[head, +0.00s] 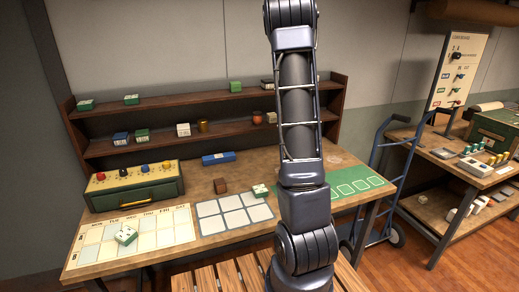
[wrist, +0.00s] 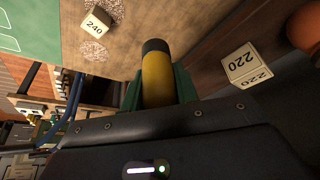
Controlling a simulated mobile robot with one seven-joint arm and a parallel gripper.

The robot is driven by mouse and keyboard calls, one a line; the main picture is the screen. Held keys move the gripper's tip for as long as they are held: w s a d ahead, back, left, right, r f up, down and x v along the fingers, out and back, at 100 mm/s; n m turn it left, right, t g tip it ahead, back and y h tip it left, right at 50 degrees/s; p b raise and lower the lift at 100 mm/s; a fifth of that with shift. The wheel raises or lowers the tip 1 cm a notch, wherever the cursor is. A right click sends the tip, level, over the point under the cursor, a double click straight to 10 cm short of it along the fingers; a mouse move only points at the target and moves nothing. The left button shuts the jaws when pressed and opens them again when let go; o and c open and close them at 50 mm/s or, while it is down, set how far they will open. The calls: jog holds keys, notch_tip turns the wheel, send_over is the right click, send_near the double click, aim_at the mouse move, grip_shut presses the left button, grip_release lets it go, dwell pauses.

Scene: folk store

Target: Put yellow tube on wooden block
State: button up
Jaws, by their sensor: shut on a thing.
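The yellow tube (wrist: 157,82) with a black end shows in the wrist view, between the green fingers of my gripper (wrist: 158,88). My gripper is shut on it. The tube's lower part is hidden by the gripper body. In the head view my own arm covers the gripper and the tube. A small brown wooden block (head: 220,186) sits on the workbench left of my arm, behind the white grid mat. The gripper's distance from that block cannot be told, as the block does not show in the wrist view.
The workbench (head: 205,245) carries a calendar mat (head: 85,248), a grid mat (head: 232,228), a green drawer box (head: 135,193) and a blue box (head: 218,158). A two-level shelf (head: 170,147) stands behind. Blocks marked 240 (wrist: 96,22) and 220 (wrist: 240,62) lie near the gripper.

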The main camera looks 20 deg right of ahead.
jog(key=a+r, duration=0.2)
jog(key=a, duration=1.2)
notch_tip(320, 180, up, 3)
send_over(220, 180)
notch_tip(220, 180, down, 19)
jog(key=shift+d+f, duration=0.1)
jog(key=shift+f, duration=0.1)
jog(key=o, duration=0.5)
jog(key=shift+o, duration=1.3)
